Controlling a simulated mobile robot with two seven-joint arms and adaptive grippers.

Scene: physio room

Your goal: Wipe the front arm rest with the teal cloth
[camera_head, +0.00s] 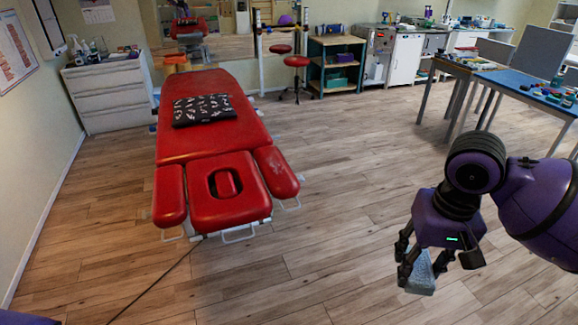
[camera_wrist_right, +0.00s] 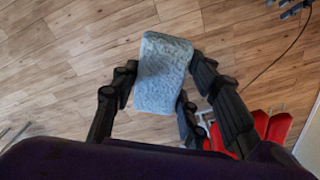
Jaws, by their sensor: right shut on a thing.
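The red treatment table (camera_head: 205,135) stands left of centre in the head view. Its near end has a headrest (camera_head: 205,207) with an oval hole, a left arm rest (camera_head: 170,195) and a right arm rest (camera_head: 277,172); I cannot tell which is called front. My right gripper (camera_head: 418,272) is shut on the pale blue-teal cloth (camera_head: 421,278), over open floor right of the table and apart from it. The cloth (camera_wrist_right: 162,75) hangs between the fingers in the right wrist view. Dark finger-like parts, likely my left gripper (camera_wrist_right: 289,9), are cut off at that view's top-right corner.
A black patterned pad (camera_head: 203,110) lies on the table. A dark cable (camera_head: 155,281) runs across the floor from its base. A white drawer cabinet (camera_head: 108,95) stands at the left wall, and a blue-topped table (camera_head: 530,85) at the right. The floor between is clear.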

